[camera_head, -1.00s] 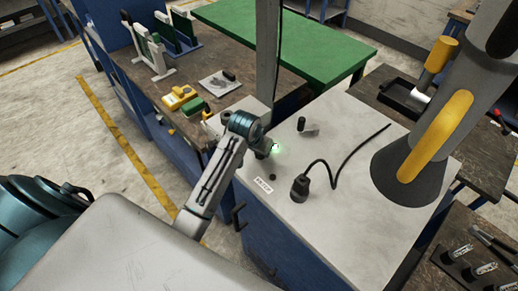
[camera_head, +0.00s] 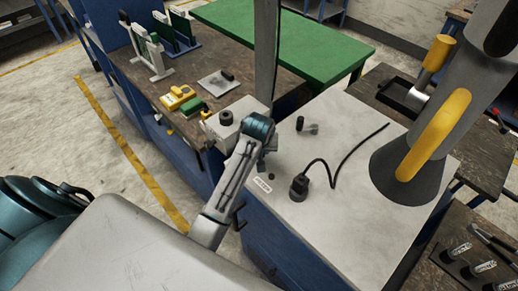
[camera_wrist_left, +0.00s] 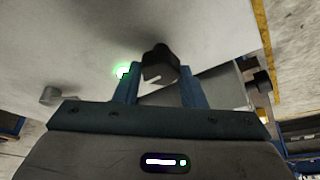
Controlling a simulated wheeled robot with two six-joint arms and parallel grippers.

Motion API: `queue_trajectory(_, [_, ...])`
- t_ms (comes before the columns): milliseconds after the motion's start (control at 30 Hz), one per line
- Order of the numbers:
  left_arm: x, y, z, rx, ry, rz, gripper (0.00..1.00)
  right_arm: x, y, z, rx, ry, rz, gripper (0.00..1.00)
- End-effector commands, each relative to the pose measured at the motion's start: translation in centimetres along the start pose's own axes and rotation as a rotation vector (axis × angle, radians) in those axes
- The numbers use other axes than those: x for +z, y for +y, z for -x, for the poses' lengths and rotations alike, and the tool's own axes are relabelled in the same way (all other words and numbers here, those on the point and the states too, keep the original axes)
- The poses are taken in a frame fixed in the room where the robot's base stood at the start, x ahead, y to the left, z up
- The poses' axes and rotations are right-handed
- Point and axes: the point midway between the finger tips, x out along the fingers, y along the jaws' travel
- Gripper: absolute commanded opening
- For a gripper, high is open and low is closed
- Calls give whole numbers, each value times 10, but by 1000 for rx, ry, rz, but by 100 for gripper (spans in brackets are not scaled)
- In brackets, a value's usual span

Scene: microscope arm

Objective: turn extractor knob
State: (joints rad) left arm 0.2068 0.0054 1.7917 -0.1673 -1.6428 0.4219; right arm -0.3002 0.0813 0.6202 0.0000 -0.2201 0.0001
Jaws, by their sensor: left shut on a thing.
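A dark knob (camera_wrist_left: 158,62) shows in the left wrist view between the two fingers of my left gripper (camera_wrist_left: 160,80), beside a pale surface. The gripper is shut on it. A green light (camera_wrist_left: 123,72) glows next to the left finger. In the head view my left gripper (camera_head: 261,164) reaches down at the near-left part of the white cabinet top (camera_head: 330,225); the wrist hides the knob and the light there. The grey extractor hood (camera_head: 405,180) with its yellow handle (camera_head: 428,135) stands on the right of the top. My right gripper is out of view.
A black plug (camera_head: 299,188) with a curved cable and a small toggle part (camera_head: 306,126) are on the cabinet top. A grey box (camera_head: 226,119) with a dark knob stands just left of my wrist. A grey vertical post (camera_head: 267,55) rises behind it.

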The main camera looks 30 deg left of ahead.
Motion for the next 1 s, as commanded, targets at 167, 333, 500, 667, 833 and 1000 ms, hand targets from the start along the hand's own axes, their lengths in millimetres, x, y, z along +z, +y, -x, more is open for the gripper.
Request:
queue_trajectory(167, [-1,0,1,0,2,3,14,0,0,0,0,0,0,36])
queue_trajectory(333, [-1,0,1,0,2,3,39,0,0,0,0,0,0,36])
queue_trajectory(500, [-1,0,0,0,1,2,59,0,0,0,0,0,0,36])
queue_trajectory(667, [0,0,0,0,1,1,59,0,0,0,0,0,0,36])
queue_trajectory(833, [0,1,7,1,2,2,59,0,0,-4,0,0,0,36])
queue_trajectory(1000, [0,2,36,4,6,3,59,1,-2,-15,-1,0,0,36])
